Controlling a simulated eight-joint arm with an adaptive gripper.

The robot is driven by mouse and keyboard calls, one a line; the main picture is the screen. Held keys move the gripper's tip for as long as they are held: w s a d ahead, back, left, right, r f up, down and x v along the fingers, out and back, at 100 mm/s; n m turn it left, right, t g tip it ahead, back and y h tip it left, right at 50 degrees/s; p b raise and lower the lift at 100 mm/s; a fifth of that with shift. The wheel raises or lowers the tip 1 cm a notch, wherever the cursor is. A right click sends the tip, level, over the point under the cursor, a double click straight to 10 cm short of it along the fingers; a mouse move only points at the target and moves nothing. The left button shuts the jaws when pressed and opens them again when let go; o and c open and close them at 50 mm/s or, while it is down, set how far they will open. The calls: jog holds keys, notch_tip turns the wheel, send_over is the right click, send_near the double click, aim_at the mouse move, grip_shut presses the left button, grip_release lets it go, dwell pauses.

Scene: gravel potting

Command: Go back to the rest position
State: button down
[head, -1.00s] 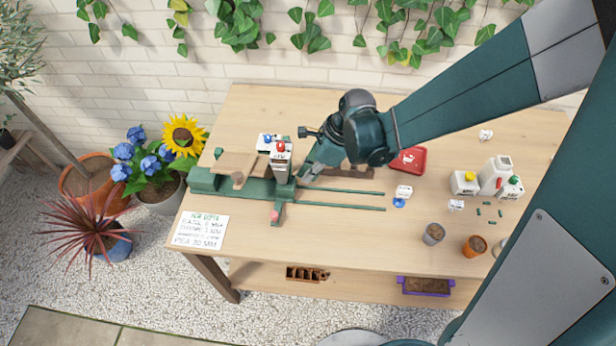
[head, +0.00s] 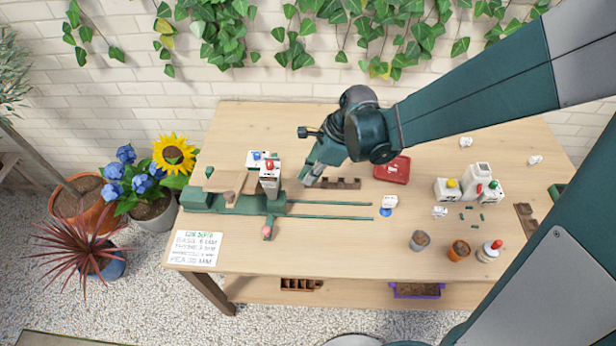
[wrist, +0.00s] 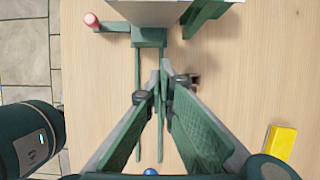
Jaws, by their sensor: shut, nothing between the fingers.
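In the wrist view my fingers (wrist: 161,73) come together over the rails, with a pale body at the top edge. My gripper appears apart from the bottle; its exact height above the bench is hard to tell.
A dark tray (head: 335,183) lies behind the rails, and a red tray (head: 392,170) to its right. A written card (head: 194,248) lies front left. The front middle is clear.

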jog(key=shift+d+r, duration=0.1)
dwell(0.4)
jog(key=s+d+r+n+t+h, duration=0.1)
jog(key=s+d+r+n+t, duration=0.1)
jog(key=s+d+r+n, duration=0.2)
jog(key=s+d+r+n+t+h, duration=0.2)
jog(key=s+d+r+n, duration=0.2)
jog(key=d+r+n, duration=0.4)
jog(key=s+d+r+n+t+h, duration=0.1)
jog(key=s+d+r+n+t, duration=0.2)
jog(key=d, duration=0.9)
jog(key=shift+s+d+r+n, duration=0.2)
jog(key=shift+s+r+n, duration=0.65)
jog(key=shift+r+n, duration=0.8)
jog(key=shift+r, duration=0.1)
